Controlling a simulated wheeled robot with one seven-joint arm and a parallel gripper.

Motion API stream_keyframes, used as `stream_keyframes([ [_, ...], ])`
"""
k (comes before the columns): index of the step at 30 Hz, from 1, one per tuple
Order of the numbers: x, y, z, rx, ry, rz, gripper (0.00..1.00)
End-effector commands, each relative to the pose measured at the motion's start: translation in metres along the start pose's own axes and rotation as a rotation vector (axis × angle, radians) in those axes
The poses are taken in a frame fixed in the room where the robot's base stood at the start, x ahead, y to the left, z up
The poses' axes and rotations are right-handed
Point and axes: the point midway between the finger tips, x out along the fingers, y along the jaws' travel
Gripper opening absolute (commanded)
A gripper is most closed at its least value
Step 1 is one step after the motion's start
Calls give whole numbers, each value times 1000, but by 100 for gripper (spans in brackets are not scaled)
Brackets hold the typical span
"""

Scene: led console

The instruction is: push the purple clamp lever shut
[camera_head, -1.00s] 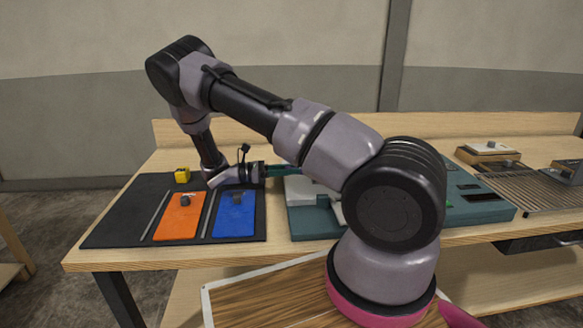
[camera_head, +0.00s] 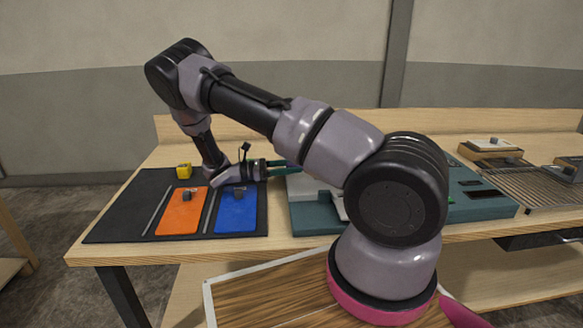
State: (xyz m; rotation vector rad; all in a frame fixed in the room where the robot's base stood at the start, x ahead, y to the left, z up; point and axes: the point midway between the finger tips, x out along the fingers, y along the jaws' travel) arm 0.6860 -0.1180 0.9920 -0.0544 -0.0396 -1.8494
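The purple clamp lever is not seen in this view; my arm covers part of the teal console (camera_head: 318,222), and the lever may be behind it. My gripper (camera_head: 284,167) is at the left end of the console, beside its pale plate, with its teal fingers pointing right. The fingertips run close to my arm link, and I cannot make out the gap between them or any contact. No object is seen held.
A black mat (camera_head: 128,215) on the left of the wooden table (camera_head: 172,160) bears an orange plate (camera_head: 182,212) and a blue plate (camera_head: 237,213). A slatted rack (camera_head: 522,182) stands right of the console.

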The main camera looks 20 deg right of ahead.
Motion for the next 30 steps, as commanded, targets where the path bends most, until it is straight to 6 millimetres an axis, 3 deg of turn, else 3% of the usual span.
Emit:
stream_keyframes([
  [5,0,0,13,1,1,0,55],
  [18,4,0,89,2,1,1,55],
  [30,6,0,100,-1,0,1,55],
])
